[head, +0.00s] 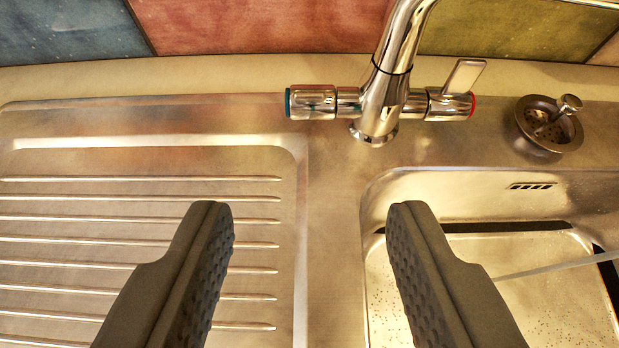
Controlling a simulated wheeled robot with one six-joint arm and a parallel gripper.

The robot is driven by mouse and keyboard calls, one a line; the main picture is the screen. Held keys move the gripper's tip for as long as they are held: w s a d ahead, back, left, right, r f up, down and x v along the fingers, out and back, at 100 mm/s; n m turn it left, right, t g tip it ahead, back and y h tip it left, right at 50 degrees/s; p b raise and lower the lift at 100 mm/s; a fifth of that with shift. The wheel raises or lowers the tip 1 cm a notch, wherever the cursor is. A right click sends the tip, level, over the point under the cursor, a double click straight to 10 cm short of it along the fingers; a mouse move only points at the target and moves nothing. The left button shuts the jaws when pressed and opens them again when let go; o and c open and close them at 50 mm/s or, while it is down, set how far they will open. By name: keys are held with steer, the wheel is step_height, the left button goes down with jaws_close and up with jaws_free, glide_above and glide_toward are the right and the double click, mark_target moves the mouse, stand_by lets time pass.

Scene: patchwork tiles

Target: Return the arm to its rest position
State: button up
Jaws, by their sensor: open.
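My gripper (311,212) is open and empty, with its two dark grey textured fingers wide apart. The left finger is seen over the ribbed steel drainboard (120,208). The right finger is seen over the left side of the sink basin (440,188). The rest of my arm is not in view.
A chrome faucet (382,95) with a handle on each side rises ahead of the gripper. A strainer (549,124) sits at the back right. A tray-like metal piece (510,258) lies in the basin. Colored tiles (262,25) line the wall behind.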

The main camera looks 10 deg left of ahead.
steer(key=s+d+r+t, duration=0.1)
steer(key=s+d, duration=0.3)
steer(key=s, duration=0.4)
steer(key=s+d+r+m+t+h, duration=0.1)
steer(key=s+d+t, duration=0.2)
steer(key=s, duration=0.5)
steer(key=s+d+r+m+t+h, duration=0.1)
steer(key=s+d, duration=0.4)
steer(key=s, duration=0.3)
steer(key=shift+s+d+r+t, duration=0.15)
steer(key=shift+s+r+t, duration=0.15)
steer(key=shift+s+t, duration=0.1)
